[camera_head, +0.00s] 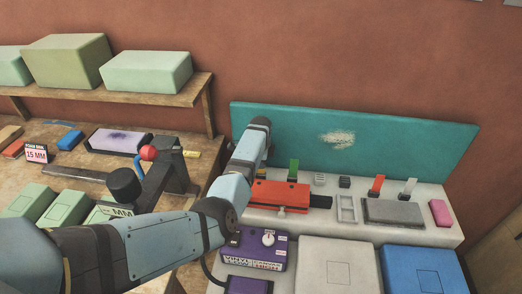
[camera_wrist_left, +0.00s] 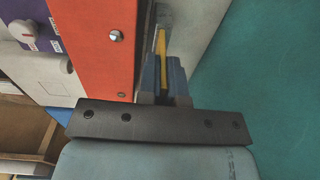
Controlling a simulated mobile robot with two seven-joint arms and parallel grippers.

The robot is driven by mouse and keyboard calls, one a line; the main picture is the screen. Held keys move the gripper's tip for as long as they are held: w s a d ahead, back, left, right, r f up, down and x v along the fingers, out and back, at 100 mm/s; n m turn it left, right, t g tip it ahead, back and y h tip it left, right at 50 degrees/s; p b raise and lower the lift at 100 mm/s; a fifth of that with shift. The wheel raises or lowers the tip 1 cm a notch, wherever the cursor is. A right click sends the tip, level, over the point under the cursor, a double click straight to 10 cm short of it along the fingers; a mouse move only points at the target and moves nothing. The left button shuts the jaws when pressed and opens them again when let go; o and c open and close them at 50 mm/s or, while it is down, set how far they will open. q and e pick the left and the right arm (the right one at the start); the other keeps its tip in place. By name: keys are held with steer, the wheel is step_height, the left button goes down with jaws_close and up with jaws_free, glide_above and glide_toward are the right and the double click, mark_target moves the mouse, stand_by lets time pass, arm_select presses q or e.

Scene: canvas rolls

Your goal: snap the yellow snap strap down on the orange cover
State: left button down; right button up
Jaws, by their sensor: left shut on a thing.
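The orange cover (camera_head: 278,194) lies on the light bench, right of my left arm. In the left wrist view the orange cover (camera_wrist_left: 92,38) fills the upper left, with a round metal stud near its edge. The yellow snap strap (camera_wrist_left: 161,47) stands beside that edge, between the fingers of my left gripper (camera_wrist_left: 162,76), which is shut on it. The strap looks raised off the cover; its far end is hard to make out. In the head view my own arm hides the strap and the fingertips. My right gripper is not in view.
A green tab (camera_head: 293,170) stands behind the cover. A grey pad (camera_head: 393,212) with upright tabs and a pink block (camera_head: 439,213) lie to the right. A purple box (camera_head: 252,248) with a knob is in front. A teal panel (camera_head: 390,145) closes off the back.

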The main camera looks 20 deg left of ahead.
arm_select(q)
steer(key=p, duration=0.1)
steer(key=t+p, duration=0.1)
steer(key=p, duration=0.1)
steer(key=shift+s+r, duration=0.2)
steer(key=shift+s, duration=0.2)
steer(key=shift+s+d+f+t+y+p, duration=0.15)
steer(key=shift+s+t+y+p, duration=0.2)
steer(key=shift+t+p, duration=0.6)
steer(key=shift+s+f+t+p, duration=0.15)
steer(key=shift+s+t+p, duration=0.15)
steer(key=shift+p, duration=0.5)
steer(key=shift+s+d+f+t+y+p, duration=0.15)
steer(key=shift+f+t+y+p, duration=0.15)
steer(key=shift+t, duration=0.35)
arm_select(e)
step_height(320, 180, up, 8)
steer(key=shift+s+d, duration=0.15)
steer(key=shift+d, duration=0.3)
arm_select(q)
steer(key=c, duration=1.3)
jaws_free()
steer(key=shift+r, duration=0.1)
